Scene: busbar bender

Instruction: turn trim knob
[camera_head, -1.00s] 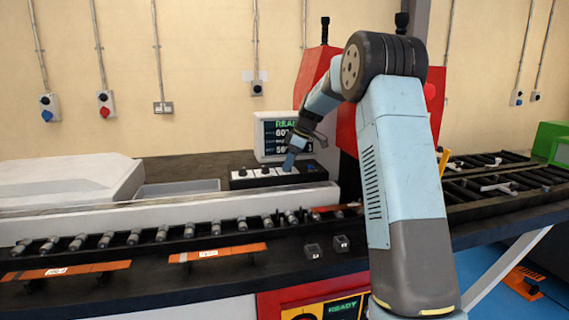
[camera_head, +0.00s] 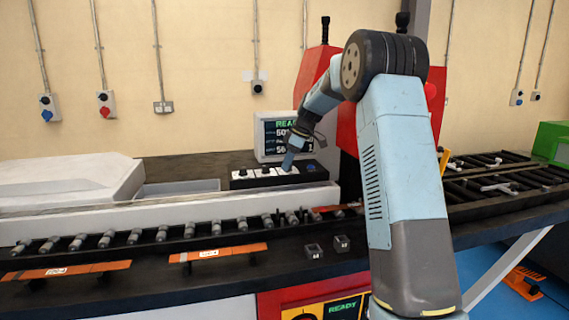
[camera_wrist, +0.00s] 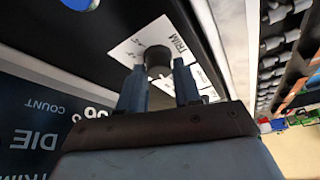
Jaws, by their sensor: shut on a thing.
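The trim knob (camera_wrist: 158,58) is a dark round knob on a white plate marked TRIM (camera_wrist: 180,45). In the wrist view my gripper (camera_wrist: 160,82) has one finger on each side of the knob and is shut on it. In the head view my gripper (camera_head: 288,163) reaches down to the right end of the row of white knob plates (camera_head: 264,172). It hides the trim knob there. The screen (camera_head: 284,136) behind shows READY and numbers, partly covered by my wrist.
A blue button (camera_wrist: 80,4) sits near the knob. A roller rail (camera_head: 160,235) runs in front of the panel, with orange strips (camera_head: 217,252) and two small dark blocks (camera_head: 342,242) before it. A red machine frame (camera_head: 347,120) stands close behind my arm.

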